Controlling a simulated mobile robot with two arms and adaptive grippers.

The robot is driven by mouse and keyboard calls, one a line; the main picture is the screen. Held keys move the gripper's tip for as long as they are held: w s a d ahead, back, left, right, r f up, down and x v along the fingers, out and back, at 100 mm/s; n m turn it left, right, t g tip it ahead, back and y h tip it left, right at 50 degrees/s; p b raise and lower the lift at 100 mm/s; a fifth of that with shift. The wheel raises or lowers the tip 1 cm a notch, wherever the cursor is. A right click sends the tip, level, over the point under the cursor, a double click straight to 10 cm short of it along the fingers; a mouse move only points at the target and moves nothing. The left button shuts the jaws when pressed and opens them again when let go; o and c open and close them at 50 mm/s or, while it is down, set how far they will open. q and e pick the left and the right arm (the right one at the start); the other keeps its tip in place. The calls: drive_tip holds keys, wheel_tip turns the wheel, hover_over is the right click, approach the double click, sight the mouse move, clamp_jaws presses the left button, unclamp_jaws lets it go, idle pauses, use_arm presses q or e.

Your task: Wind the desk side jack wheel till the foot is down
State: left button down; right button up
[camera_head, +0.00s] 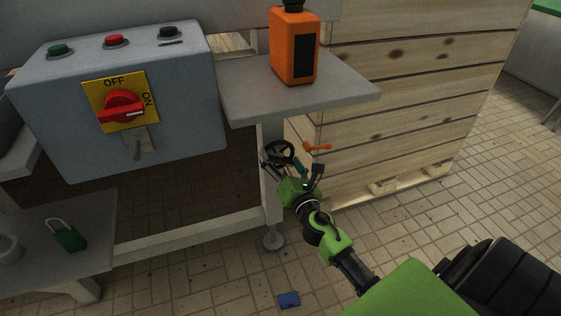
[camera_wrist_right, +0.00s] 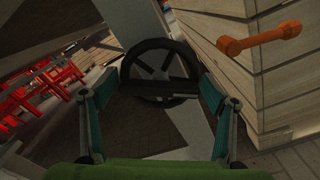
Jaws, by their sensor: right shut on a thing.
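The jack wheel (camera_head: 279,150) is a black spoked handwheel on the desk leg below the grey side shelf. My right gripper (camera_head: 288,167) is at the wheel, shut on it. In the right wrist view the wheel (camera_wrist_right: 158,45) sits between the two teal-padded fingers of the gripper (camera_wrist_right: 160,84), which reach its rim on both sides. My left gripper is not in view.
An orange handle (camera_head: 317,147) is just right of the wheel, also in the wrist view (camera_wrist_right: 258,39). A wooden crate (camera_head: 400,95) stands behind. An orange bottle (camera_head: 294,48) stands on the shelf (camera_head: 350,88) above. A blue object (camera_head: 289,299) lies on the tiled floor.

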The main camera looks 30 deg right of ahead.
drive_tip(key=m, duration=0.3)
drive_tip(key=shift+f, duration=0.1)
drive_tip(key=shift+m, duration=0.9)
drive_tip(key=shift+d+m, duration=0.1)
drive_tip(key=shift+m, duration=0.8)
drive_tip(key=m, duration=0.3)
drive_tip(key=shift+f, duration=0.1)
drive_tip(key=shift+m, duration=0.8)
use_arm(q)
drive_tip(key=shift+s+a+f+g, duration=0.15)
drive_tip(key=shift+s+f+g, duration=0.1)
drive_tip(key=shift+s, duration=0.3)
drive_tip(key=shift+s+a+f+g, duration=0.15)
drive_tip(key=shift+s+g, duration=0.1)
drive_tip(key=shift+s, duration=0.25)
use_arm(e)
drive_tip(key=shift+m, duration=0.4)
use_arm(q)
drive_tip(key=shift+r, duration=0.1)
use_arm(e)
drive_tip(key=shift+f, duration=0.1)
drive_tip(key=o, duration=0.8)
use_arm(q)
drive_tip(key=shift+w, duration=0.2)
use_arm(e)
drive_tip(key=shift+o, duration=0.2)
